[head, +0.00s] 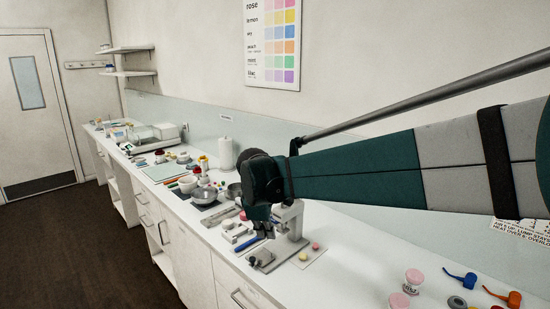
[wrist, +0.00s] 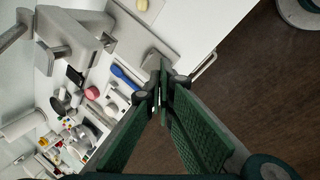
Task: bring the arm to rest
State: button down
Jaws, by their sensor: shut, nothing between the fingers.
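My gripper (wrist: 162,92) is shut and empty in the wrist view, its green fingers meeting near the middle of the picture. It appears to hang above the front edge of the counter, with the dark floor behind it. In the head view my teal and grey arm reaches in from the right over the white counter (head: 345,262) and bends down at its far end.
A blue-handled tool (head: 248,244) lies near the press; it also shows in the wrist view (wrist: 126,77). Bowls, jars and a paper roll (head: 225,153) crowd the counter farther back. Open floor (head: 75,245) lies left.

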jog(key=s+d+r+m+t+y, duration=0.15)
jog(key=s+d+m, duration=0.25)
jog(key=s+d, duration=0.4)
jog(key=s+d+r+m+h, duration=0.15)
jog(key=s+d+m, duration=0.25)
jog(key=s+d, duration=0.45)
jog(key=s+d+f+m+t, duration=0.1)
jog(key=s+d+m, duration=0.3)
jog(key=s, duration=0.4)
jog(key=s+d+f+m+t+y, duration=0.1)
jog(key=s+d+f+m, duration=0.3)
jog(key=s, duration=0.5)
jog(key=shift+d, duration=0.2)
jog(key=shift+f, duration=0.1)
